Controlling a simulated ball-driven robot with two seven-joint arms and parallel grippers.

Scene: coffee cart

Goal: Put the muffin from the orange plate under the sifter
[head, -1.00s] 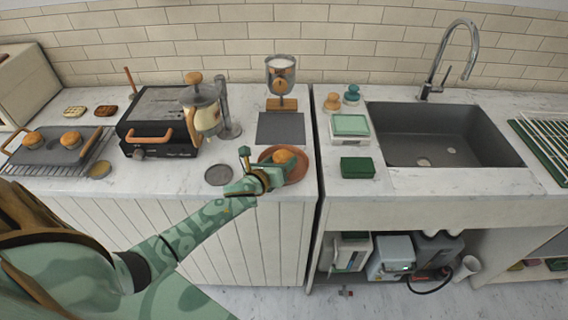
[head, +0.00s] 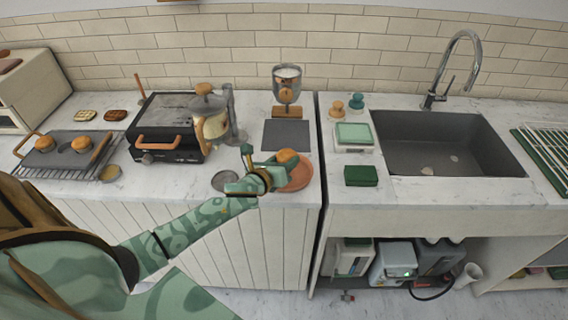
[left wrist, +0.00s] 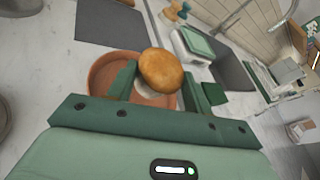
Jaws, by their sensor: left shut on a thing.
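The muffin (head: 287,156) has a golden top and sits between the fingers of my left gripper (head: 264,167), which is shut on it. In the left wrist view the muffin (left wrist: 161,69) shows between the green fingers, over the orange plate (left wrist: 104,73). The orange plate (head: 298,180) lies near the counter's front edge, partly hidden by the gripper. The sifter (head: 286,84), a clear cup with white powder on a wooden stand, is at the back of the counter. A dark grey mat (head: 287,136) lies in front of it. My right gripper is not in view.
A dark disc (head: 222,181) lies left of the plate. A tray with two more muffins (head: 62,150) is at far left. The sink is on the right.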

